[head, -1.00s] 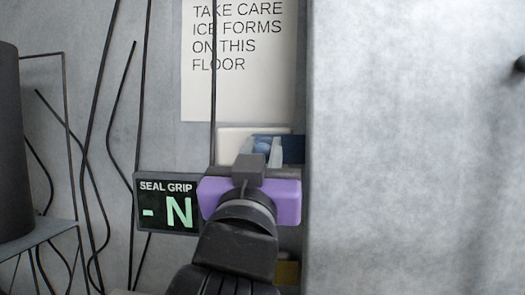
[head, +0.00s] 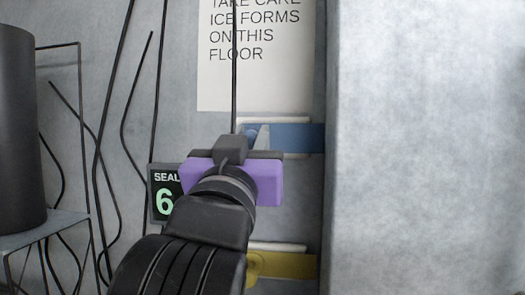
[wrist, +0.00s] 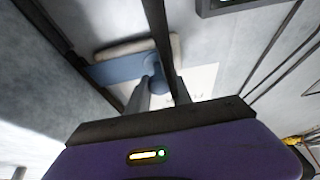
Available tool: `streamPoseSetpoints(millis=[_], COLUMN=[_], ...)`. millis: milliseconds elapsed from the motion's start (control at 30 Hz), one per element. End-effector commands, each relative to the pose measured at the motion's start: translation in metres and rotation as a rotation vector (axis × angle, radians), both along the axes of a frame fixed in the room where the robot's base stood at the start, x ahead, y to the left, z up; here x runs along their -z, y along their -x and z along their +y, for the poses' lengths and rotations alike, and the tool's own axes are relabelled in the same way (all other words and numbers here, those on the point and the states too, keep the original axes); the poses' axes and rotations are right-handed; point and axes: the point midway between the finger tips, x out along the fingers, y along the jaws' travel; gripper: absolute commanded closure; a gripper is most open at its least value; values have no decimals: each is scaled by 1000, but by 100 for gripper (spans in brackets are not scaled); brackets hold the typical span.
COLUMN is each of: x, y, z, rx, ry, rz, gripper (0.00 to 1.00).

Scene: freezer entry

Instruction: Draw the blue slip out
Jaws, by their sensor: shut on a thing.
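The blue slip (head: 292,138) is a flat strip at the edge of the large pale panel, lying across a white pad on the wall. Its rounded end shows in the wrist view (wrist: 153,84) between my fingertips. My gripper (head: 254,137), with a purple body, is shut on that end; the fingers also show in the wrist view (wrist: 160,92). My gripper hides part of the slip in the head view. How far the strip runs behind the panel is hidden.
A yellow slip (head: 286,265) lies lower on the wall. A dark display (head: 164,194) marked SEAL is partly covered by my arm and shows a green 6. A floor notice (head: 255,55) hangs above. Dark cables run down the wall; a dark cylinder (head: 20,130) stands left.

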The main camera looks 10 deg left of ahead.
Motion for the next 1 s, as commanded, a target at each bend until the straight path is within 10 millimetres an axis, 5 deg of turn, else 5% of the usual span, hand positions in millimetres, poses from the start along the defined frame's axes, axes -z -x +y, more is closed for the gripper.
streamPoseSetpoints(millis=[300, 333, 433, 767, 1000], x=[2, 2, 2, 2, 16], y=[-1, -1, -1, 1, 28], z=[3, 2, 2, 2, 3], rx=[0, 0, 0, 0, -2], ry=[2, 2, 2, 1, 1], rz=[5, 5, 4, 2, 1], gripper=[100, 72, 53, 53, 53])
